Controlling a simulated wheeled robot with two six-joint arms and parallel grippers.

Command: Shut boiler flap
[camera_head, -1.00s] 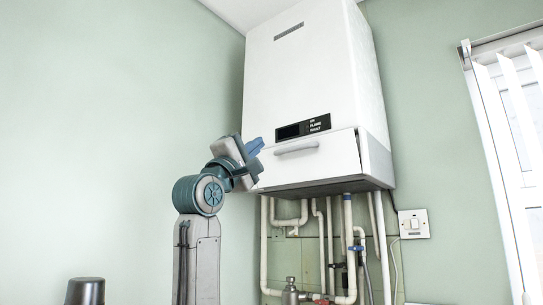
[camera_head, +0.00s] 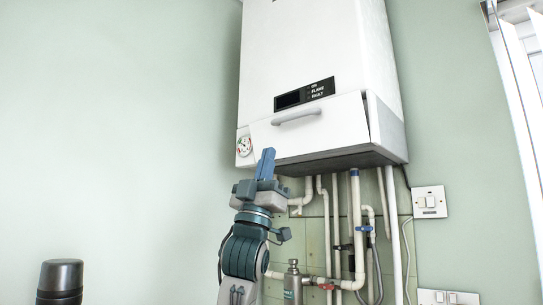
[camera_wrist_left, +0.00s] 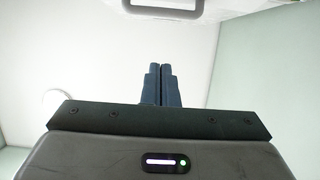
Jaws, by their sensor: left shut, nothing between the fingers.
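The boiler flap (camera_head: 312,129) is the white panel on the boiler's lower front, below the black display. It stands slightly ajar, with a dark gap showing at its upper right edge. Its grey bar handle (camera_head: 297,115) runs across its upper part; the handle also shows at the top of the left wrist view (camera_wrist_left: 165,12). My left gripper (camera_head: 266,160) is just below the flap's lower left, fingers pointing up. The blue fingers (camera_wrist_left: 160,82) are together and empty, apart from the handle. My right gripper is out of view.
The white boiler (camera_head: 310,45) hangs on the green wall. A round gauge (camera_head: 244,146) sits at its lower left. Several pipes (camera_head: 337,220) drop below it, close to my left arm. A switch (camera_head: 430,202) is at right. A dark cylinder (camera_head: 60,280) stands lower left.

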